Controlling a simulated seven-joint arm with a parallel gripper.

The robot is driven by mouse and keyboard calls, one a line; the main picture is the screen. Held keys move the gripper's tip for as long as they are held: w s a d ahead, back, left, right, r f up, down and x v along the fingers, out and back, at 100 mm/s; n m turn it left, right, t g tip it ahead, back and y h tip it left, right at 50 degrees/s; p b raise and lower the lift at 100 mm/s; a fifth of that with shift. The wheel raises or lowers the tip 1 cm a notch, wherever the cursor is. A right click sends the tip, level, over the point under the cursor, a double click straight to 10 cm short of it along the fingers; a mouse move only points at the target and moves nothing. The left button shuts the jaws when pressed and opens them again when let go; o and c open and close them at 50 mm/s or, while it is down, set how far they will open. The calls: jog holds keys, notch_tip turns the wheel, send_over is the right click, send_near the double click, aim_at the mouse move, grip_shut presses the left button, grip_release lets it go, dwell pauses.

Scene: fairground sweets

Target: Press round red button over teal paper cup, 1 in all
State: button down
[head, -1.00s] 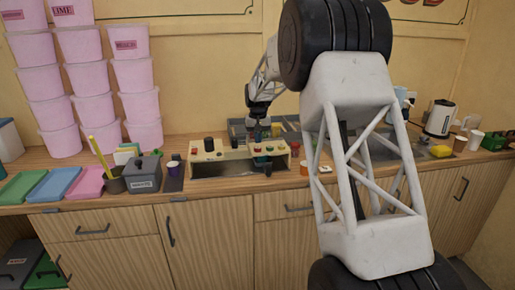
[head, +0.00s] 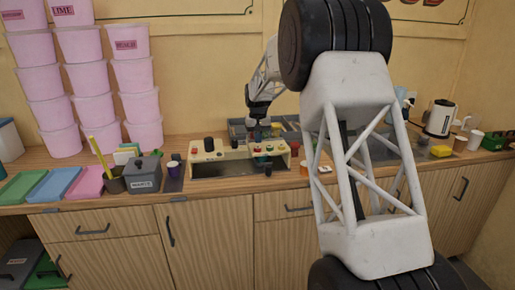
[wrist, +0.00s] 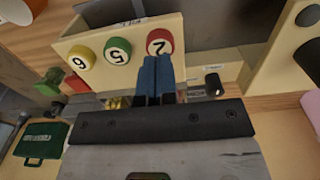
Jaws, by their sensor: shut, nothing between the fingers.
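In the wrist view, a round red button (wrist: 160,42) marked 2 sits on the cream panel (wrist: 120,27). A green button (wrist: 117,50) marked 5 and a yellow button (wrist: 82,58) marked 6 are in line beside it. My gripper (wrist: 154,60) is shut and empty, its blue fingertips at the red button's lower edge in this view; I cannot tell whether they touch it. In the head view, my gripper (head: 257,122) is above the right part of the cream machine (head: 225,155). I cannot clearly make out a teal paper cup under the buttons.
Pink tubs (head: 134,75) are stacked at the left. My arm hides part of the counter.

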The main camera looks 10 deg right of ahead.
aim_at(258, 147)
jog(key=shift+f, duration=1.15)
jog(key=shift+f, duration=0.35)
jog(key=shift+r, duration=1.45)
jog(key=shift+r, duration=0.1)
jog(key=shift+r, duration=2.4)
